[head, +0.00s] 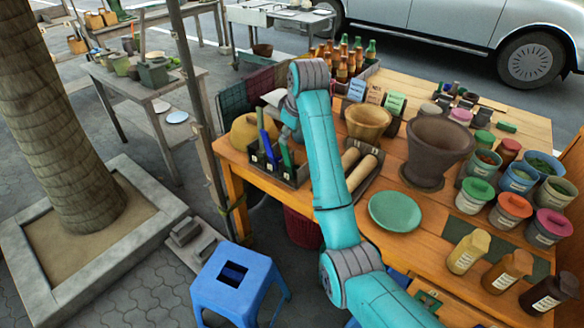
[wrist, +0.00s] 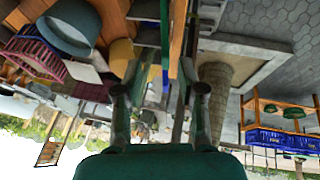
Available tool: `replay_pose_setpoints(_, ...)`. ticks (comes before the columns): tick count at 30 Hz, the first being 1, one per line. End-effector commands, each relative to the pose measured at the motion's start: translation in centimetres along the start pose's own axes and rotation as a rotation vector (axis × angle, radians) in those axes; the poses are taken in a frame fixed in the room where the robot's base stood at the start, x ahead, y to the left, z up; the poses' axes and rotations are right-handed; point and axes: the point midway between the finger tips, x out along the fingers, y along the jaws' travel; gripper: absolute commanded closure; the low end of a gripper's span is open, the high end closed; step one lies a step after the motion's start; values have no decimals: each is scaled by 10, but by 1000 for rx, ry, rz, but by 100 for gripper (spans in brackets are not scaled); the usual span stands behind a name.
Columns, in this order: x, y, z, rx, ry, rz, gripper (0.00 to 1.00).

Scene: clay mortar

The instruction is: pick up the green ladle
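A black divided caddy (head: 273,171) stands at the left front edge of the wooden table and holds several upright handles. A green handle (head: 286,154), which looks like the green ladle's, rises at its right beside two blue handles (head: 264,135). My gripper is above the caddy in the head view, mostly hidden by my teal arm. In the wrist view my gripper (wrist: 160,92) has its two fingers wide apart. The ladle's bowl is hidden.
A tray with rolling pins (head: 361,168) is right of the caddy, with a green plate (head: 395,211) nearer. A yellow rounded thing (head: 246,131) sits behind the caddy. A large brown mortar (head: 437,150) and several jars fill the right. A blue stool (head: 234,276) stands below the edge.

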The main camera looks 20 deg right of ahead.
Motion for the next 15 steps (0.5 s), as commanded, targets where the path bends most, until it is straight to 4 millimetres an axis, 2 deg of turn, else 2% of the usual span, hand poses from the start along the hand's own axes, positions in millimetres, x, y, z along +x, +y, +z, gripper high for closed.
replay_pose_setpoints(9, 44, -1, 1, -1, -3, -2, 60)
replay_pose_setpoints(15, 56, -2, 2, 0, -2, -1, 60)
